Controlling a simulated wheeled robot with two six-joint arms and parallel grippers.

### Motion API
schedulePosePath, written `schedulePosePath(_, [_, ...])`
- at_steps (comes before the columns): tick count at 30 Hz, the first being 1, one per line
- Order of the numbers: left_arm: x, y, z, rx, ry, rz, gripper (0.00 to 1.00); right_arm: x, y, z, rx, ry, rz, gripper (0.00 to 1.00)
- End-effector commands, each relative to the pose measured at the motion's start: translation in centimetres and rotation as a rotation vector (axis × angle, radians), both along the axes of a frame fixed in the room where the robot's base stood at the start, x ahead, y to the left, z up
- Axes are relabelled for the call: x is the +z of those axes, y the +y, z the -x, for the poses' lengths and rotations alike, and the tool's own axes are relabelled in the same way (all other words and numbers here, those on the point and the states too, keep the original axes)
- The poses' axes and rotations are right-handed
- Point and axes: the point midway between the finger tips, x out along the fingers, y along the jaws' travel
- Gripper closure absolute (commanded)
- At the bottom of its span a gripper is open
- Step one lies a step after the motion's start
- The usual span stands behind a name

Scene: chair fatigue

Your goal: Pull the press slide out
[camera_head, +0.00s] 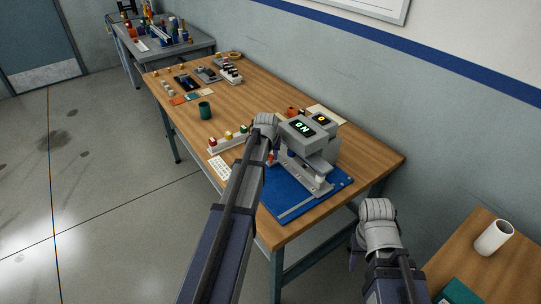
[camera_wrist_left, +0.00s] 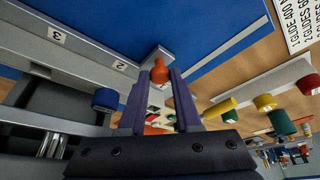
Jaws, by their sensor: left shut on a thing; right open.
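The grey press (camera_head: 312,150) stands on a blue mat (camera_head: 335,187), with a green lit display on its head. My left gripper (camera_head: 271,157) is at the press's near left side, largely hidden by its own arm in the head view. In the left wrist view, its two purple fingers (camera_wrist_left: 160,76) close around an orange knob (camera_wrist_left: 159,70). The knob sits at the end of a grey part of the press. Grey rails with labels 2 and 3 (camera_wrist_left: 57,36) run beside it. My right gripper (camera_head: 355,248) is open and apart from the press, right of the table.
A blue knob (camera_wrist_left: 105,99) is close beside the left fingers. A white strip with coloured buttons (camera_head: 229,138) and a green cup (camera_head: 205,110) stand left of the press. A white roll (camera_head: 494,237) stands on the right-hand table. Small items cover the table's far end.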

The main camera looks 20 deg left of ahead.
Motion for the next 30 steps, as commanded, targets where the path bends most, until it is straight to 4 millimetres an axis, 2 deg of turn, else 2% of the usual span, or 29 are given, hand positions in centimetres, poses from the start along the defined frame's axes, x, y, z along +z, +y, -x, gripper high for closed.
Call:
schedulePosePath(1, [0.0,0.01,0.01,0.0,0.0,0.0,0.91,0.0,0.0,0.0,0.0,0.0,0.0,0.5])
schedulePosePath(4, [0.0,0.01,0.01,0.0,0.0,0.0,1.0,0.0,0.0,0.0,0.0,0.0,0.0,0.5])
schedulePosePath(30, [-0.01,0.01,0.01,0.0,0.0,0.0,1.0,-0.01,0.0,0.0,0.0,0.0,0.0,0.5])
